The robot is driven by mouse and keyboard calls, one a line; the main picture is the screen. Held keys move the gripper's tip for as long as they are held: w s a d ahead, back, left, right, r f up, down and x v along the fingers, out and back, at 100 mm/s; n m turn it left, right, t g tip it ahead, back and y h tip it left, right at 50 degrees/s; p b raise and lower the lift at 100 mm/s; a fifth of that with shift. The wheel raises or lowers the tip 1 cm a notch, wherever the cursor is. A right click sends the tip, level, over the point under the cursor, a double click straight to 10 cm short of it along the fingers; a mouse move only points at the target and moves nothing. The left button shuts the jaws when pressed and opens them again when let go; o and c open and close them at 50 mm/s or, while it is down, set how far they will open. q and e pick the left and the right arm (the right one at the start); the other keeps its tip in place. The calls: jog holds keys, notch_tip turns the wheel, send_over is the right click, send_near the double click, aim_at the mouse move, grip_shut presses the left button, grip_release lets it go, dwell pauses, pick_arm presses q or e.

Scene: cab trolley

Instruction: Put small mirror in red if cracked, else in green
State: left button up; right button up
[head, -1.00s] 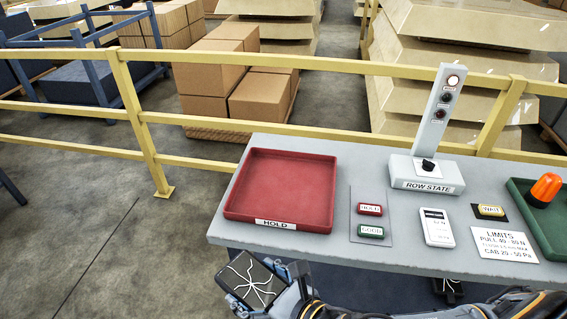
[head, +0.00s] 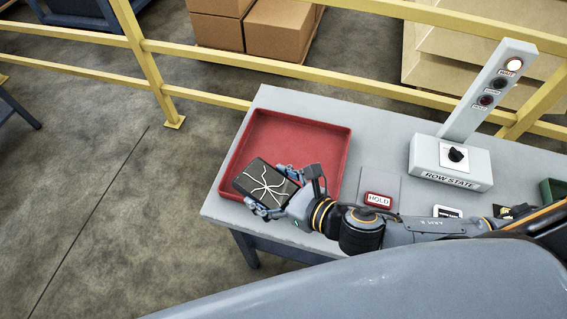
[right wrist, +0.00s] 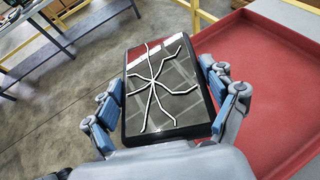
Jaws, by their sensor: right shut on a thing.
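The small mirror (head: 266,182) is a dark-framed rectangle with white crack lines branching across its face. It also shows in the right wrist view (right wrist: 160,85), tilted between the finger pads. My right gripper (head: 278,192) is shut on it. The gripper holds it over the front left part of the red tray (head: 325,130), whose front wall and label are hidden by the arm and mirror. The green tray (head: 551,190) shows only as a corner at the right edge. My left gripper is not in view.
The grey table (head: 385,130) also bears a red HOLD button (head: 378,200) and a ROW STATE box (head: 450,165) with an upright post, its top lamp lit white. A yellow railing (head: 350,85) runs behind the table. Open floor lies to the left.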

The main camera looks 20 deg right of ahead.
aim_at(275, 171)
jog(key=w, duration=0.1)
jog(key=w+d+f, duration=0.1)
jog(key=w, duration=0.1)
jog(key=w+d, duration=0.1)
jog(key=shift+w+d+f+p, duration=0.15)
jog(key=shift+d+f+p, duration=0.15)
jog(key=shift+f, duration=0.1)
jog(key=w+f, duration=0.1)
jog(key=w+d+f, duration=0.1)
jog(key=f, duration=0.1)
jog(key=w+d+f, duration=0.1)
jog(key=f, duration=0.1)
jog(key=shift+w+f, duration=0.15)
jog(key=shift+w, duration=0.2)
jog(key=shift+w+d+f, duration=0.15)
jog(key=shift+w+f, duration=0.15)
jog(key=shift+f, duration=0.15)
notch_tip(275, 171, down, 3)
jog(key=shift+f, duration=0.15)
jog(key=o, duration=1.4)
jog(key=shift+f, duration=0.1)
jog(key=shift+c, duration=0.2)
